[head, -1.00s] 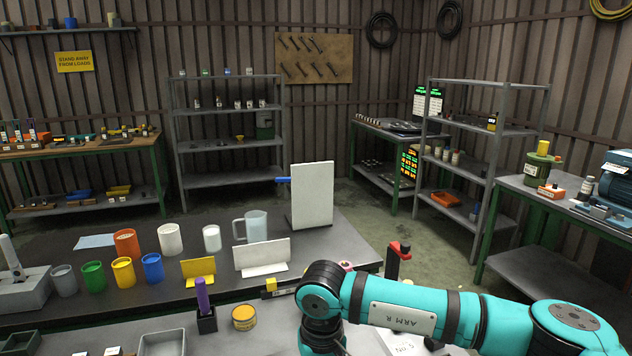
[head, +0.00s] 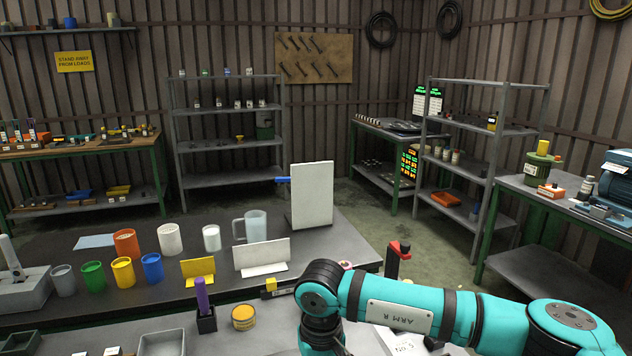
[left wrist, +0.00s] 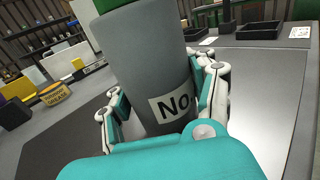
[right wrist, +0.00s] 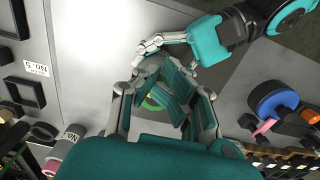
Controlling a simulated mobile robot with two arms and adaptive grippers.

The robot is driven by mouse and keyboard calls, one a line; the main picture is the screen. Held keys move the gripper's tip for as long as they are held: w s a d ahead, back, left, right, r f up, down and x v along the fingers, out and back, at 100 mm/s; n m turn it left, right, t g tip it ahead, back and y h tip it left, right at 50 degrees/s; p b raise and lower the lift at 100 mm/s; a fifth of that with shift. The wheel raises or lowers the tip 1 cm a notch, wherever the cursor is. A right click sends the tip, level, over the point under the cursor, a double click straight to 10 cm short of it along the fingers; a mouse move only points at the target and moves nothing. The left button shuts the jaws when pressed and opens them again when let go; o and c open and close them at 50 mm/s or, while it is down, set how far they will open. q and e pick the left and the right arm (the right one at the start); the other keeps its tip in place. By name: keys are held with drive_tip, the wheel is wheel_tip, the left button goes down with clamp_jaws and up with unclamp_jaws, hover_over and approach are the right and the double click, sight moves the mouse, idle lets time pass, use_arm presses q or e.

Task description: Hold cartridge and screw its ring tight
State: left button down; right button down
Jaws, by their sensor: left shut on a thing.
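The cartridge is a grey cylinder (left wrist: 150,65) with a black-on-white "No" label, large in the left wrist view. A green band, its ring (left wrist: 115,4), shows at its top edge. My left gripper (left wrist: 160,125) is shut around the cartridge, one finger on each side. In the right wrist view, my right gripper (right wrist: 165,100) points down over the cartridge's top with its fingers apart. A piece of green ring with a yellowish middle (right wrist: 152,103) shows between them, partly hidden by fingers. I cannot tell whether they touch it. The head view shows neither gripper.
Black trays (right wrist: 25,92) lie on the grey bench. A purple-handled tool in a black holder (head: 203,312) and a yellow tin (head: 243,317) stand on the near bench in the head view. A blue tape roll (right wrist: 272,100) lies at the right wrist view's right.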

drive_tip(key=shift+a, duration=0.25)
idle(0.3)
drive_tip(key=shift+s, duration=0.15)
drive_tip(key=shift+s+d+r, duration=0.1)
drive_tip(key=shift+s, duration=0.15)
wheel_tip(320, 180, up, 6)
drive_tip(key=shift+f, duration=0.1)
idle(0.3)
use_arm(q)
drive_tip(key=shift+c, duration=1.4)
unclamp_jaws()
drive_tip(key=shift+s, duration=0.1)
